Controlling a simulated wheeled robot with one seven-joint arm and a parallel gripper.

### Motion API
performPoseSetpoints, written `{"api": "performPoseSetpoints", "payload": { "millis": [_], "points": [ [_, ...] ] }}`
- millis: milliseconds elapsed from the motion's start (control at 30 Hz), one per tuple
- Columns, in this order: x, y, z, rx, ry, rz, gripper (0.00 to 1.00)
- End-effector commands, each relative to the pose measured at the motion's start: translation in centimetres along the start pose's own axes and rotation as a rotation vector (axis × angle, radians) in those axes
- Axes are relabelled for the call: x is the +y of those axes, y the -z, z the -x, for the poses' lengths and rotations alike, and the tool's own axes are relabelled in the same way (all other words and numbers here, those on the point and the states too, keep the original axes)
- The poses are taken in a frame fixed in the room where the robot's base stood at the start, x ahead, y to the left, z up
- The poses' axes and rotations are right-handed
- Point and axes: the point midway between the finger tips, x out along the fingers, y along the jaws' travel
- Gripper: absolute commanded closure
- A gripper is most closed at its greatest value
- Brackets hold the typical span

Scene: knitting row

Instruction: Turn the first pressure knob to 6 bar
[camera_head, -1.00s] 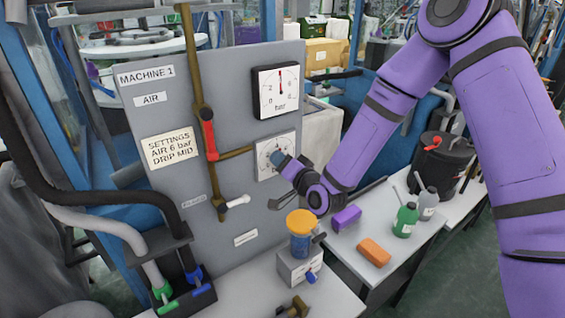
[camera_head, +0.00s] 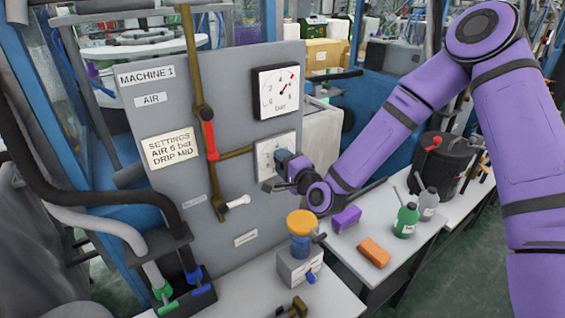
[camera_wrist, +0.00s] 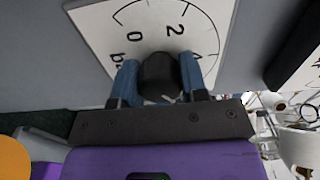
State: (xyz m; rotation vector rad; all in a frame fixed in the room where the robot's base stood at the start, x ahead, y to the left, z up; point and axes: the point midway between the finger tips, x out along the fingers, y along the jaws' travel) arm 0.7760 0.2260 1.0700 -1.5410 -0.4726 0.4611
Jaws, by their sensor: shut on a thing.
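My gripper (camera_head: 281,158) is at the lower white dial plate (camera_head: 262,148) on the grey MACHINE 1 panel. In the wrist view its two blue fingers are shut on a dark round knob (camera_wrist: 159,74), one on each side. The plate behind the knob (camera_wrist: 105,30) shows 0 and 2; the rest of its scale is partly hidden by the knob and fingers. The round bar gauge (camera_head: 268,104) above has its red needle pointing to the upper right, around the 6 mark. A sign (camera_head: 171,147) reads SETTINGS, AIR 6 bar, DRIP MID.
A red lever (camera_head: 208,134) sits on the brass pipe left of the plate. Below my gripper stand an orange-capped blue unit (camera_head: 300,240), a purple block (camera_head: 346,218), an orange block (camera_head: 374,253) and a green bottle (camera_head: 405,220).

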Motion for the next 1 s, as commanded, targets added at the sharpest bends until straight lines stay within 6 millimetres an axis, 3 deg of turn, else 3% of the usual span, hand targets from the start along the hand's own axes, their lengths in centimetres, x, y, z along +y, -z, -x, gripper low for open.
{"api": "performPoseSetpoints", "payload": {
  "millis": [533, 567, 633, 1000],
  "points": [
    [0.13, 0.08, 0.07, 0.001, -0.004, -0.022, 0.84],
    [0.14, 0.08, 0.07, 0.001, -0.004, -0.022, 0.53],
    [0.12, 0.07, 0.06, 0.001, -0.003, -0.022, 0.37],
    [0.06, 0.04, 0.45, 0.001, -0.002, -0.022, 0.35]
  ]
}}
